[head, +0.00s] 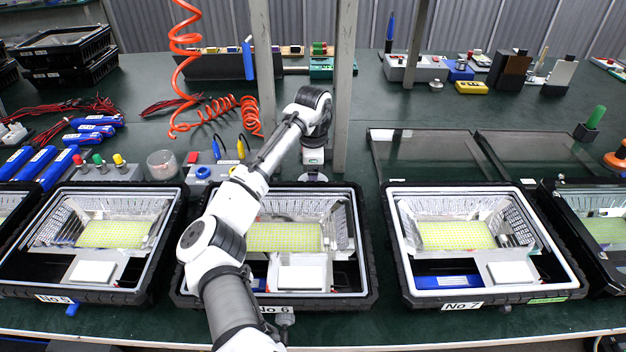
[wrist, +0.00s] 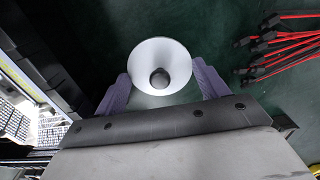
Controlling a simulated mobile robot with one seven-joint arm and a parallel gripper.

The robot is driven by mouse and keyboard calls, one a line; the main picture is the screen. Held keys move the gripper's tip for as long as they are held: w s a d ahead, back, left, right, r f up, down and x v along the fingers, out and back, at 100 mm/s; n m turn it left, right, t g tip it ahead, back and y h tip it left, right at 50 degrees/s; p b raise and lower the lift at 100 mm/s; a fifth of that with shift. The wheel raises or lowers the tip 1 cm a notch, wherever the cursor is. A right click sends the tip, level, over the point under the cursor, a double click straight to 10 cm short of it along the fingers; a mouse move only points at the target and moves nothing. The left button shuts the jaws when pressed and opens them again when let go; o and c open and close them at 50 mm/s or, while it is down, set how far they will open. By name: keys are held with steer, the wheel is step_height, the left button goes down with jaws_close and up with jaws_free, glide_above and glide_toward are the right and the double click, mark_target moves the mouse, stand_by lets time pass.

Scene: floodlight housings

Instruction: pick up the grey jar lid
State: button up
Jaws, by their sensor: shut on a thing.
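The grey jar lid (wrist: 161,62) is a pale round disc with a dark round knob in its middle. In the wrist view it sits between the two purple fingers of my gripper (wrist: 162,82), which is shut on it. In the head view my gripper (head: 313,163) points down behind the middle housing, and a pale edge of the lid (head: 313,177) shows just under it. Whether the lid touches the bench or is a little above it, I cannot tell.
The No 6 floodlight housing (head: 365,270) stands just in front of my gripper, with the No 7 housing (head: 575,275) to its right. A grey post (head: 345,90) rises close behind my arm. Red wires (wrist: 285,45) lie on the green bench (head: 440,115).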

step_height(320, 180, up, 18)
steer(key=shift+r+p, duration=0.15)
steer(key=shift+p, duration=0.15)
steer(key=shift+a, duration=0.1)
